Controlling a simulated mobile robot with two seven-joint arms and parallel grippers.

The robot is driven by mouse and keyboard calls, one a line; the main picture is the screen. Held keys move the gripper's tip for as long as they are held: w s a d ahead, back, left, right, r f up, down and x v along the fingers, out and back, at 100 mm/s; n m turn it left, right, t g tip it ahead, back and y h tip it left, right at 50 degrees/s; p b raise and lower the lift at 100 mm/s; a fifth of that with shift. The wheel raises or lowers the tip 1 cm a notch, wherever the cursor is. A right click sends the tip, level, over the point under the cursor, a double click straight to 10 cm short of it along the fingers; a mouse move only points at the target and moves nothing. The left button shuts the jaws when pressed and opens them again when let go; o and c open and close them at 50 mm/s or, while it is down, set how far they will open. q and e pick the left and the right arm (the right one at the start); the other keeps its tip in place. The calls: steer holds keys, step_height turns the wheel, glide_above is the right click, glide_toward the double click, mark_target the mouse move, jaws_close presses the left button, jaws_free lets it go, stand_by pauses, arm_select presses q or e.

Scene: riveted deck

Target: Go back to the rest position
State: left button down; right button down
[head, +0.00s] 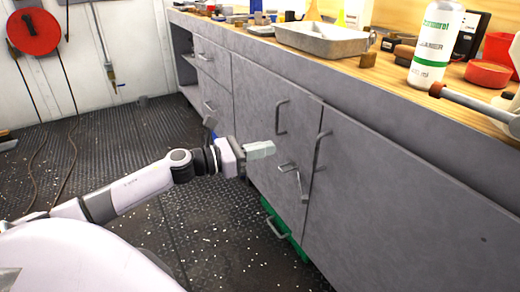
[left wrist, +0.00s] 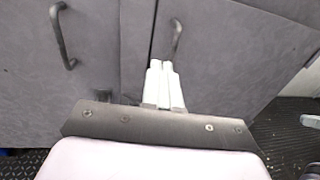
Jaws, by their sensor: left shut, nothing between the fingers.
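My left gripper (head: 261,150) reaches in from the left in the head view, in front of the grey cabinet (head: 390,190). It is shut and empty. In the left wrist view its pale fingers (left wrist: 165,85) lie side by side, in front of the cabinet doors. A door handle (left wrist: 176,38) shows just beyond the fingertips; I cannot tell whether they touch it. My right gripper is in neither view.
A green object (head: 283,232) with a handle is low by the cabinet's foot. The dark deck (head: 215,235) left of the cabinet is mostly clear.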

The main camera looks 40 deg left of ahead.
arm_select(q)
steer(key=shift+s+a, duration=0.15)
steer(key=shift+s, duration=0.2)
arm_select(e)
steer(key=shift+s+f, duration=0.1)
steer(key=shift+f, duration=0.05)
